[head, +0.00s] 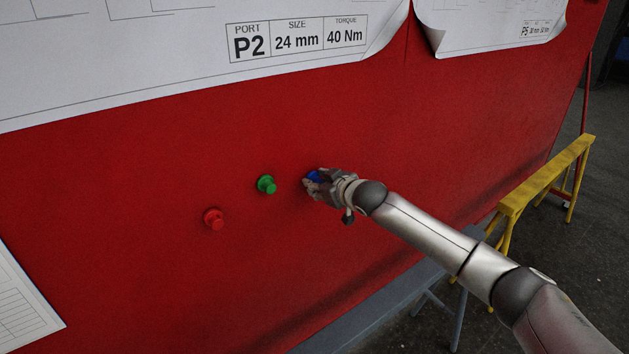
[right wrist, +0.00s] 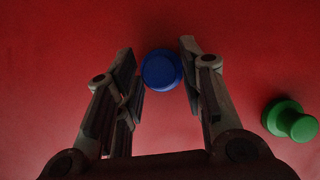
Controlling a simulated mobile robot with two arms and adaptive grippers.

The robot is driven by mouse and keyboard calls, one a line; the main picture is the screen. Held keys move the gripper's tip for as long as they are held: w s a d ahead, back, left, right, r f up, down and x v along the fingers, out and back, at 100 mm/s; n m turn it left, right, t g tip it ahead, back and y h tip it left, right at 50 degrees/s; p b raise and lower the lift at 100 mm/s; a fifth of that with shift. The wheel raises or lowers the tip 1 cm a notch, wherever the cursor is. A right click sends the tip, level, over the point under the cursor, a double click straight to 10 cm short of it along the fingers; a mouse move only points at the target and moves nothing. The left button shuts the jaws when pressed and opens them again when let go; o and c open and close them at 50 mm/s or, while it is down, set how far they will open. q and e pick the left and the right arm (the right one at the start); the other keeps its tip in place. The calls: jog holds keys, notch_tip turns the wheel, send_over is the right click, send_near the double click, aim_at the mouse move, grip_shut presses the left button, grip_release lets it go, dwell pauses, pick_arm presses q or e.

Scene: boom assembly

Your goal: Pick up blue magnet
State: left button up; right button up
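The blue magnet (head: 314,176) is on the red panel, partly hidden by my right gripper (head: 317,184) in the head view. In the right wrist view the blue magnet (right wrist: 161,69) lies between the fingertips of my right gripper (right wrist: 158,68). The fingers are spread on both sides of it; a narrow gap shows at the right finger, and the left finger is very close to the magnet, contact unclear. My left gripper is not in view.
A green magnet (head: 266,184) and a red magnet (head: 214,218) sit on the red panel (head: 130,240) to the left. Paper sheets hang above, one marked P2 (head: 180,50). A yellow trestle (head: 546,178) stands at the right. The panel below the magnets is clear.

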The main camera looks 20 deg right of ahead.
jog(key=shift+s, duration=0.1)
jog(key=c, duration=0.6)
jog(key=shift+d+r+b, duration=0.1)
jog(key=shift+r+b, duration=0.1)
jog(key=shift+b, duration=0.25)
jog(key=r, duration=0.2)
jog(key=r+b, duration=0.1)
jog(key=r, duration=0.1)
jog(key=r+b, duration=0.1)
jog(key=r, duration=0.1)
jog(key=shift+s+d+r, duration=0.1)
jog(key=shift+s+r, duration=0.1)
jog(key=shift+s, duration=0.1)
jog(key=shift+s+d+r+b, duration=0.1)
jog(key=shift+s+d+b, duration=0.9)
jog(key=shift+s, duration=2)
jog(key=shift+s+d+f+b, duration=0.1)
jog(key=shift+s+d+b, duration=0.9)
jog(key=shift+s, duration=2)
jog(key=shift+s+d+r+b, duration=0.1)
jog(key=shift+s+d+b, duration=0.9)
jog(key=shift+s, duration=2)
